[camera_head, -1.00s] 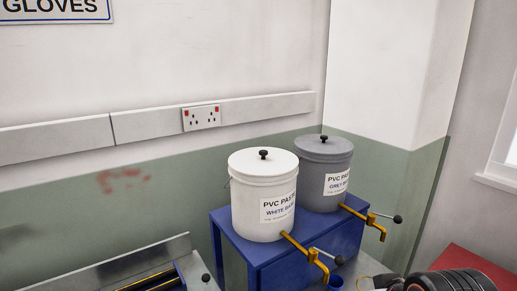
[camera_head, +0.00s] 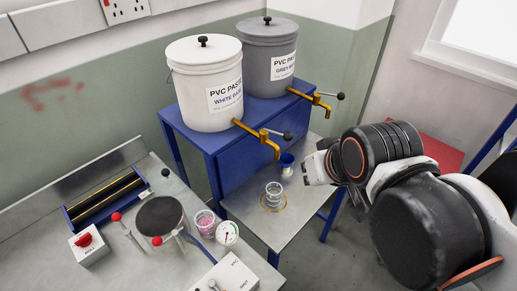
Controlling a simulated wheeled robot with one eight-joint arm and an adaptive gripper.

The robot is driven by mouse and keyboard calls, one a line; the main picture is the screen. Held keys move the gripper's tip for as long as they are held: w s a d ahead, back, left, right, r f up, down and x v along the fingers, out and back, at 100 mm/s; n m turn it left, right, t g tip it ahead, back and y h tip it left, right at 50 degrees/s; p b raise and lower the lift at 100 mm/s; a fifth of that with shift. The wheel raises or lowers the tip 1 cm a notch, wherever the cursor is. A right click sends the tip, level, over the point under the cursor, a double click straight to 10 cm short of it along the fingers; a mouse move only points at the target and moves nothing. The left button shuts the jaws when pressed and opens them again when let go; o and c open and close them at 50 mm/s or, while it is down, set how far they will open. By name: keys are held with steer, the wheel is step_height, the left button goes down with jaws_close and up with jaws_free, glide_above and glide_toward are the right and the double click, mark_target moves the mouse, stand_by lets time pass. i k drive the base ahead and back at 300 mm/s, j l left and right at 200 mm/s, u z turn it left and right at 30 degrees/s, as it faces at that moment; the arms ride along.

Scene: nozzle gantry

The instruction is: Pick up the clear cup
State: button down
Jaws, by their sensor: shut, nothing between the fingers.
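The clear cup (camera_head: 274,190) stands upright on a metal shelf (camera_head: 240,208) below the paste buckets, within a yellow ring. My gripper (camera_head: 309,168) is to the right of the cup and a little higher in the picture, apart from it. It is shut and empty.
A white bucket (camera_head: 207,85) and a grey bucket (camera_head: 268,55) with yellow taps sit on a blue stand (camera_head: 234,163). A metal bench (camera_head: 107,190) at left holds a cup with pink contents (camera_head: 205,224), a dial and a red-knob box.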

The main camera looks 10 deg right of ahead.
mark_target(274, 190)
steer(key=k+j+z, duration=0.2)
steer(key=k+j, duration=1)
steer(key=k, duration=0.1)
